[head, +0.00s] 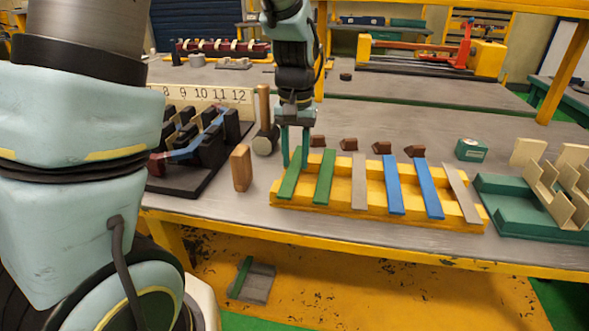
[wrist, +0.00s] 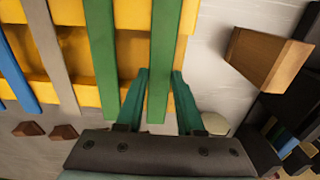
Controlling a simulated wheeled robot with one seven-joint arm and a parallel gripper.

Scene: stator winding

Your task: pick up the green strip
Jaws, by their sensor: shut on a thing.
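Two green strips lie across the yellow rack (head: 340,218) at its left end in the head view: the outer green strip (head: 290,178) and a second green strip (head: 324,178) just right of it. My gripper (head: 295,158) points down at the upper end of the outer strip. In the wrist view my gripper (wrist: 160,76) has a finger on each side of that outer strip (wrist: 165,40) and is shut on it. The strip still appears to lie along the rack. The other green strip (wrist: 101,50) is to the left in the wrist view, outside the fingers.
Grey strips (head: 359,182) and blue strips (head: 393,185) share the rack. Small brown wedges (head: 349,143) lie behind it. A wooden block (head: 241,168) and a mallet (head: 265,138) stand to the left, near a black slotted fixture (head: 195,160). A green tray (head: 510,205) is at right.

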